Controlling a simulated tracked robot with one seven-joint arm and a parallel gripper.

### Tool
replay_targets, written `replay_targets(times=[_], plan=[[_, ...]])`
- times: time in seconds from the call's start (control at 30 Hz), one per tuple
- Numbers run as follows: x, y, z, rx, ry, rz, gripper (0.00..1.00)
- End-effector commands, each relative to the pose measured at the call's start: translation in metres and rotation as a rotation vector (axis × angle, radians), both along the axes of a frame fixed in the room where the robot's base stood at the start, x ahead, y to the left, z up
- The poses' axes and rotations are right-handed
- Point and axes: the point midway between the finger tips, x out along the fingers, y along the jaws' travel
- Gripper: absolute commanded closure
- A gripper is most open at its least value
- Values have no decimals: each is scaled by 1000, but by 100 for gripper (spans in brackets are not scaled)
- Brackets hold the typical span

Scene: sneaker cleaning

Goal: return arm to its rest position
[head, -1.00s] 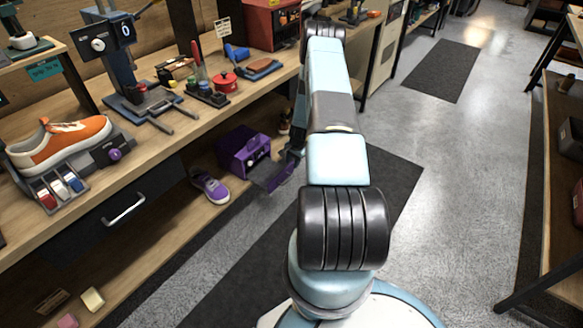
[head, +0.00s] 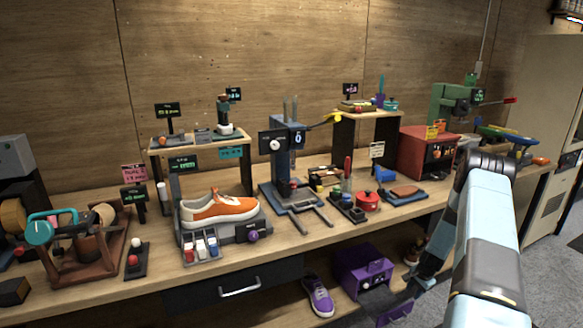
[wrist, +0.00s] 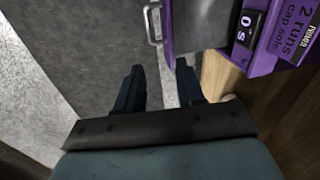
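My arm (head: 485,235) reaches from the lower right of the head view toward the workbench. Its gripper end (head: 428,272) hangs low beside the purple box, and its fingers are hard to make out there. In the wrist view my gripper (wrist: 158,82) has its two dark fingers apart with nothing between them. The purple box (head: 362,268) stands on the lower shelf with its door (head: 385,300) swung open. In the wrist view the box's purple edge (wrist: 268,62), a display reading 0 s and the door's handle (wrist: 153,24) lie just beyond the fingers.
A purple sneaker (head: 319,297) lies on the lower shelf left of the box. An orange sneaker (head: 220,210) rests on a stand on the bench top. A red pot (head: 368,201) and a press (head: 283,165) stand on the bench. Open floor (head: 560,275) lies at the right.

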Motion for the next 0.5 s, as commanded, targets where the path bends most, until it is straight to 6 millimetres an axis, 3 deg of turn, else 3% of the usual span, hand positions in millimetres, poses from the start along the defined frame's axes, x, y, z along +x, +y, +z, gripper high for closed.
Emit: replay_targets(times=[0.03, 0.27, 0.5], plan=[[7, 3, 23, -10, -11, 22, 62], [26, 27, 118, -43, -40, 135, 62], [30, 57, 213, -80, -66, 248, 62]])
